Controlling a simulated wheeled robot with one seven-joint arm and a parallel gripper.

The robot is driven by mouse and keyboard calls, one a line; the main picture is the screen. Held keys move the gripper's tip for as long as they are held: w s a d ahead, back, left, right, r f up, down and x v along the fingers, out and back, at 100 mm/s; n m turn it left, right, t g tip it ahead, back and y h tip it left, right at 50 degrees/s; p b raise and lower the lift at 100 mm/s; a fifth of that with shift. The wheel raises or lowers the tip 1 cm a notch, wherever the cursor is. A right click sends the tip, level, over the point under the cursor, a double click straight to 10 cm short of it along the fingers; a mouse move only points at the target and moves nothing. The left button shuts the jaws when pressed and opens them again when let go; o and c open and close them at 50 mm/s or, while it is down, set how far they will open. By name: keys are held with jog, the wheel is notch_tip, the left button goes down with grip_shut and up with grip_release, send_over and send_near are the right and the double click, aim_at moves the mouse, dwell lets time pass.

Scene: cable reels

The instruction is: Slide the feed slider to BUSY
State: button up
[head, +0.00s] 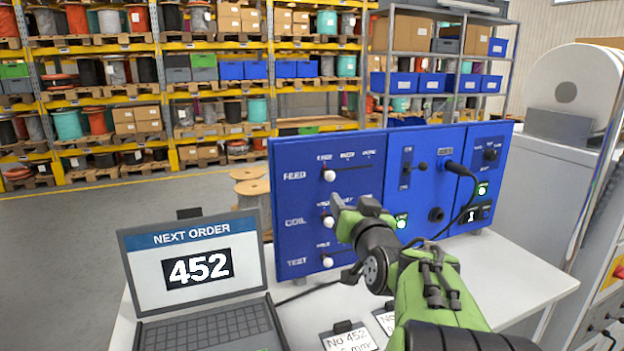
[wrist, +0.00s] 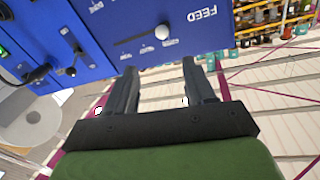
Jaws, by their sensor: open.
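The blue panel (head: 300,247) stands on the table, with FEED, COIL and TEST rows down its left part. The white feed slider knob (head: 329,175) sits at the left end of its dark horizontal slot, by the first of three small labels that I cannot read clearly. My gripper (head: 352,204) is in front of the panel, below the feed row, and partly covers the COIL row. In the wrist view, which is turned over, the feed knob (wrist: 162,32) lies just beyond the two fingertips (wrist: 160,68). The jaws are open and empty, apart from the knob.
The COIL knob (head: 328,221) and TEST knob (head: 327,261) sit below the feed row. A black cable (head: 472,200) hangs from the panel's right part. A laptop (head: 195,270) showing 452 stands at the left. Tags (head: 350,340) lie on the table in front.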

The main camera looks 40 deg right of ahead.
aim_at(332, 178)
jog(key=p+x, duration=0.2)
jog(key=x, duration=0.5)
jog(key=p+x, duration=0.3)
jog(key=x, duration=0.4)
jog(key=shift+w+a+r, duration=0.1)
jog(key=shift+w+r, duration=0.05)
jog(key=shift+w, duration=0.25)
jog(key=shift+w+d, duration=0.2)
jog(key=shift+w, duration=0.05)
jog(key=shift+c, duration=0.2)
grip_shut()
